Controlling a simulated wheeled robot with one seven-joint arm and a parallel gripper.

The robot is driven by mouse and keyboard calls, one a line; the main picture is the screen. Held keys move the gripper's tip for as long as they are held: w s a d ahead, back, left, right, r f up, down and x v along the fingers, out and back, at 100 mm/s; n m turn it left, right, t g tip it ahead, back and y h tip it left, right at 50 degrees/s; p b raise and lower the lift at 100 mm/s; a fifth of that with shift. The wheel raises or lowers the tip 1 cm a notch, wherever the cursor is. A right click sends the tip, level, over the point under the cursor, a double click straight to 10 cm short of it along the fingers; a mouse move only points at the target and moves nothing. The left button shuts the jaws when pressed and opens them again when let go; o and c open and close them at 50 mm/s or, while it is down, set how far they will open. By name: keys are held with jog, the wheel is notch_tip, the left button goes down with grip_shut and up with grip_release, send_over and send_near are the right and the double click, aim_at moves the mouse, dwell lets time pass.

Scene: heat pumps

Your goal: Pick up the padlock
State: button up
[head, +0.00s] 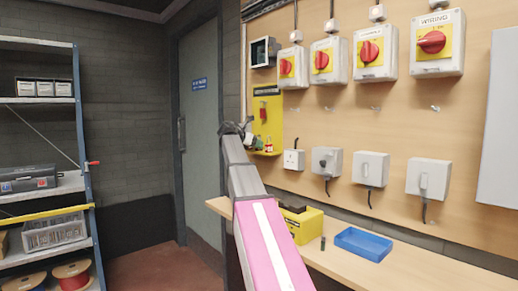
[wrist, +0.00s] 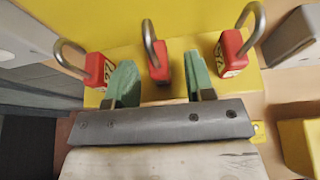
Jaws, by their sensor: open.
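Three red padlocks with grey shackles stand on a yellow shelf (wrist: 180,92) in the wrist view: a left padlock (wrist: 100,70), a middle padlock (wrist: 156,60) and a right padlock (wrist: 231,52). My gripper (wrist: 158,80) has its two green fingers open, one to either side of the middle padlock. I see a gap between each finger and that padlock, and it is not gripped. In the head view my gripper (head: 252,140) is at the yellow lockout board (head: 273,108), and a small red padlock (head: 269,145) shows beside it. My arm hides part of the board there.
Several switch boxes with red knobs (head: 370,50) line the wooden wall, with grey sockets (head: 371,169) below. A bench (head: 420,272) holds a yellow box (head: 307,225) and a blue tray (head: 363,244). A shelf rack (head: 75,110) stands at left; floor between is clear.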

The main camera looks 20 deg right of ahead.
jog(key=shift+w+d+f, duration=0.25)
jog(key=shift+d+f, duration=0.05)
jog(key=shift+d, duration=0.25)
jog(key=shift+c, duration=0.3)
grip_shut()
jog(key=shift+r, duration=0.1)
